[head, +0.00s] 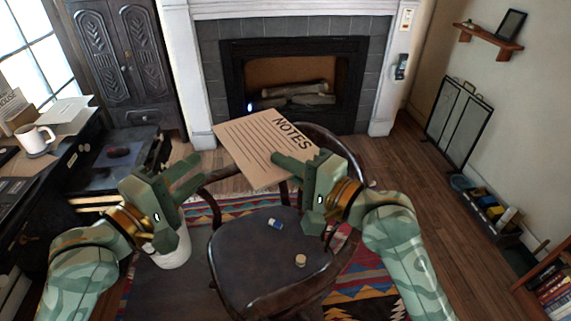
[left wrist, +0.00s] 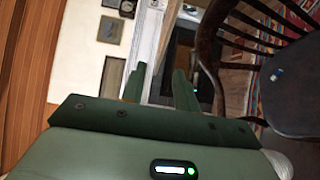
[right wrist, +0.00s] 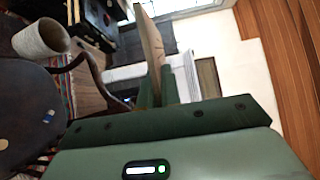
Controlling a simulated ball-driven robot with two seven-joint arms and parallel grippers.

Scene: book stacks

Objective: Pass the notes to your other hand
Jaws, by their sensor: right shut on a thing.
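The notes are a tan sheet or pad (head: 258,142) with the word NOTES and ruled lines, held up in front of the fireplace. My right gripper (head: 283,162) is shut on their lower right part. In the right wrist view the notes (right wrist: 149,40) stand nearly edge-on between the fingers (right wrist: 157,88). My left gripper (head: 194,170) is left of the notes, apart from them. In the left wrist view its fingers (left wrist: 160,88) are spread with nothing between them.
A dark chair (head: 255,255) with small items on its seat stands below the grippers. A white bin (head: 172,254) is under my left gripper. A desk (head: 40,172) with a mug (head: 35,138) is at the left. The fireplace (head: 295,95) is behind.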

